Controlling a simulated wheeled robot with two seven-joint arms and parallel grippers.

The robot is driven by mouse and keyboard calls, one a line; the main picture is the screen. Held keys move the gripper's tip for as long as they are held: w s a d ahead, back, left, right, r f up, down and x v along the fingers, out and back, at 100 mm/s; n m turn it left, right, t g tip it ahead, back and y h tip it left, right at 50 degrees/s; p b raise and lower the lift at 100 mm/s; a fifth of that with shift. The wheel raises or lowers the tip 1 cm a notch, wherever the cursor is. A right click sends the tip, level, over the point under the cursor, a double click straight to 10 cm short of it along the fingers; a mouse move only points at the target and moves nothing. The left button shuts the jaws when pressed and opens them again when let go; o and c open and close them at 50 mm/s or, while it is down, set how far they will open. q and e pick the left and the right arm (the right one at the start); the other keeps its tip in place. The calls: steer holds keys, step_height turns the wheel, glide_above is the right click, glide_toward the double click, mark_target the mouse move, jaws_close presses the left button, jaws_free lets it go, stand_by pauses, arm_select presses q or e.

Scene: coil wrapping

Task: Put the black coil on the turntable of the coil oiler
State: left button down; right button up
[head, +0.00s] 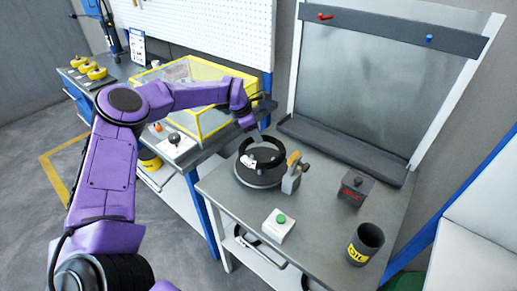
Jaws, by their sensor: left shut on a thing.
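My left gripper (258,128) comes in from the left, points down and is shut on the top of the black coil (276,147). The coil is a dark ring with a white tag on its left side. It is over the turntable (258,183), a round dark disc on the grey bench. I cannot tell whether the coil's lower edge touches the disc. The coil oiler's grey stand with a yellow-tan brush (293,172) is just right of the coil. My right gripper is not in view.
A white box with a green button (278,226), a dark box with red marking (352,190) and a black cup with a yellow label (365,244) stand on the bench. A yellow-framed clear bin (213,120) is behind my left arm. A grey back panel rises behind the bench.

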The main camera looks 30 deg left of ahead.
mark_target(256, 152)
arm_select(q)
step_height(256, 152, down, 4)
steer(key=shift+f+p, duration=0.25)
steer(key=shift+p, duration=0.5)
steer(key=shift+f, duration=0.2)
steer(key=c, duration=0.9)
jaws_free()
steer(key=shift+s, duration=0.1)
steer(key=b+v, duration=0.3)
steer(key=v, duration=0.9)
